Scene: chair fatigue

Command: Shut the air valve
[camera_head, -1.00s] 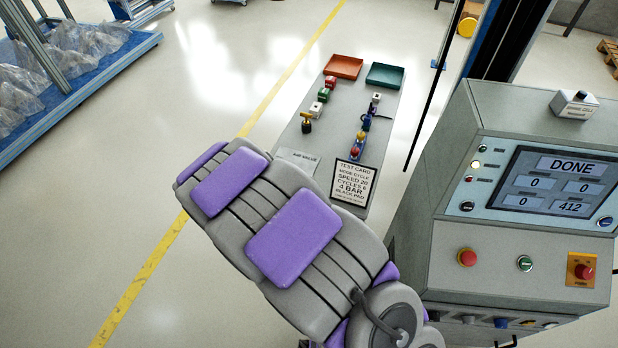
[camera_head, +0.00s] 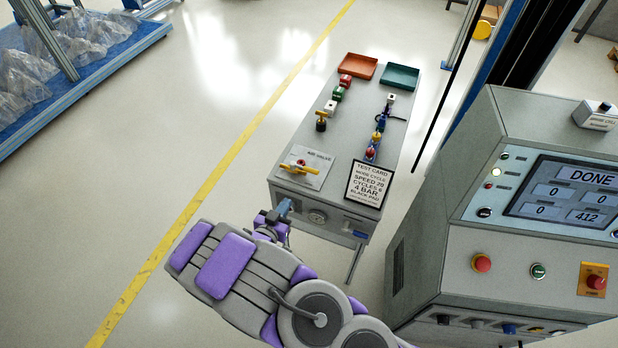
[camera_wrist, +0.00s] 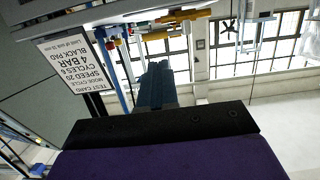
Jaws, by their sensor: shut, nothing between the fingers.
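The air valve (camera_head: 298,168) has a yellow handle lying roughly left to right on a pale plate labelled AIR VALVE, at the near left corner of a grey bench (camera_head: 352,131). In the wrist view, which is upside down, a yellow bar (camera_wrist: 184,15) at the top appears to be its handle. My gripper (camera_head: 284,207) is just in front of the bench's near edge, below and left of the valve, apart from the handle. Its blue-grey fingers also show in the wrist view (camera_wrist: 157,84), shut and empty.
A test card (camera_head: 368,184) stands at the bench's near right corner. Coloured fittings and two trays, orange (camera_head: 361,67) and green (camera_head: 400,78), lie farther back. A control console (camera_head: 530,210) reading DONE stands at right.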

